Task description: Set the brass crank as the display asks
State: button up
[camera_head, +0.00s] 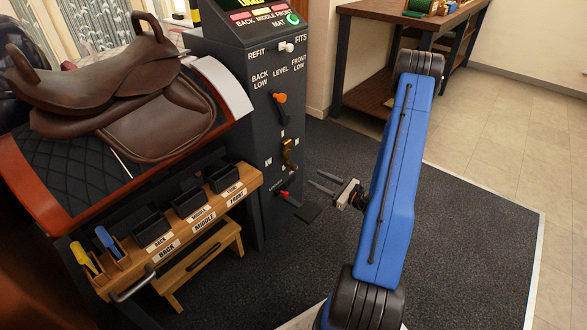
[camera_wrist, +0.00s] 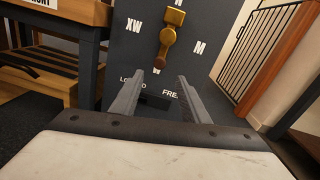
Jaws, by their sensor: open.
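The brass crank (camera_head: 289,153) is on the front of the dark console, below the orange-knobbed lever. In the wrist view the crank (camera_wrist: 169,38) stands nearly upright, tilted slightly right at its top. XW is to its left, M to its right, and partly cut or hidden letters lie above and below. The display (camera_head: 250,3) at the console top is cut off by the picture edge, so its text cannot be read. My gripper (camera_head: 316,181) is open and empty, apart from the console and pointing at it; its fingertips (camera_wrist: 160,77) appear below the crank.
A red-tipped lever (camera_head: 285,194) sits low on the console, near lettering partly hidden by my fingers in the wrist view. A saddle (camera_head: 115,80) on a stand and a wooden rack (camera_head: 187,235) are to the left. Dark floor mat lies clear around my arm.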

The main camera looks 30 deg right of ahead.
aim_at(295, 168)
jog(key=x, duration=1.3)
grip_shut()
